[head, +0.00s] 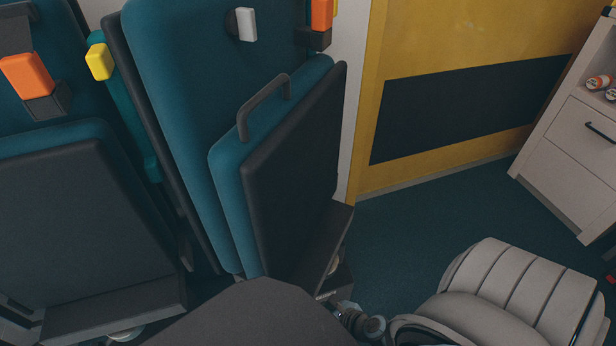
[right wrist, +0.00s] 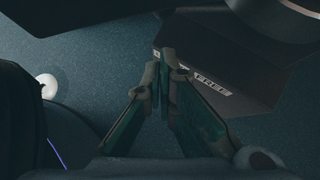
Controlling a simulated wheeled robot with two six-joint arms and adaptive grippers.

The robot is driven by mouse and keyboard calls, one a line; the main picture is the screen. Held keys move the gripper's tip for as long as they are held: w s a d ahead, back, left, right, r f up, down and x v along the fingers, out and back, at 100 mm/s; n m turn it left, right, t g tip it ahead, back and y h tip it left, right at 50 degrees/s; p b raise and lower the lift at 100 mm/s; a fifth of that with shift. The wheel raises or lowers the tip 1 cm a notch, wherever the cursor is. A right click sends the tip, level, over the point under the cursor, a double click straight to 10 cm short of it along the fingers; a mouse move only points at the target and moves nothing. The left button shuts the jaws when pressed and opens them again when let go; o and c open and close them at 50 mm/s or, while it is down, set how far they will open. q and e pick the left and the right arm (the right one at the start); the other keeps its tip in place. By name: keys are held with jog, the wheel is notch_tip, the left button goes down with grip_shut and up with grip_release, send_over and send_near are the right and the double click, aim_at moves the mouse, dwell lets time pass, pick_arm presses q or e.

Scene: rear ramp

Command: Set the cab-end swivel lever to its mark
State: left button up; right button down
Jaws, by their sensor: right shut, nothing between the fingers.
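The seat (head: 300,170) at the middle of the head view is teal and dark grey, folded up, with a grey grab handle (head: 262,103) on its top edge. In the right wrist view, a dark base plate (right wrist: 255,95) carries a white mark reading FREE (right wrist: 211,85). My right gripper (right wrist: 163,60) is shut and empty, its fingertips over the plate's left edge in that view. Whether they touch it I cannot tell. I cannot clearly make out the swivel lever. A pale round knob (right wrist: 47,86) shows at the left; I cannot tell what it belongs to. My left gripper is not in view.
Another folded seat (head: 80,220) stands at the left, with an orange buckle (head: 27,76) above it. A yellow panel (head: 400,50) stands behind, and a white drawer cabinet (head: 570,130) at the right. Blue floor (head: 420,215) is clear between the seat and the cabinet.

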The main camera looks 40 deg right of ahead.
jog(key=shift+w+a+r, duration=0.1)
jog(key=shift+w+a, duration=0.1)
jog(key=shift+w, duration=0.65)
jog(key=shift+w+a+r, duration=0.1)
jog(key=shift+w+a, duration=0.05)
jog(key=shift+w, duration=0.7)
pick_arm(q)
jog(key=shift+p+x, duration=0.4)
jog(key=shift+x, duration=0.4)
pick_arm(e)
jog(key=shift+w+a+r, duration=0.1)
jog(key=shift+w+a, duration=0.2)
jog(key=shift+w, duration=0.2)
jog(key=shift+w+a+r, duration=0.1)
jog(key=shift+w+a, duration=0.15)
jog(key=shift+w, duration=0.2)
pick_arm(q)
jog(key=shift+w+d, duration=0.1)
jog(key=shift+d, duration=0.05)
pick_arm(e)
jog(key=shift+s, duration=0.1)
